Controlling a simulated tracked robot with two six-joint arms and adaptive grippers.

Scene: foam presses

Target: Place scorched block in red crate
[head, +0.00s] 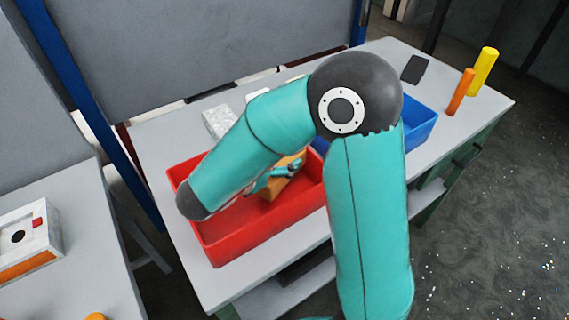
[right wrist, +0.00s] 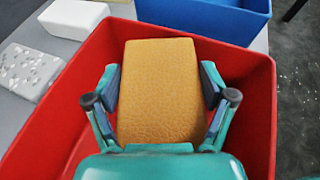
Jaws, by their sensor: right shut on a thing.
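The scorched block (right wrist: 160,85) is a yellow-brown, rough-surfaced block. My right gripper (right wrist: 160,88) is shut on it, one finger on each side, in the right wrist view. The block is over or inside the red crate (right wrist: 85,85); I cannot tell whether it touches the floor of the crate. In the head view the red crate (head: 255,230) stands on the table, and my right arm hides much of it. There the block (head: 275,188) shows only partly behind my right gripper (head: 283,172). My left gripper is not in view.
A blue crate (head: 418,128) stands to the right of the red one, and also shows in the right wrist view (right wrist: 215,18). A speckled white block (head: 219,121) lies behind the red crate. An orange cylinder (head: 460,92) and a yellow cylinder (head: 484,71) stand at the table's right end.

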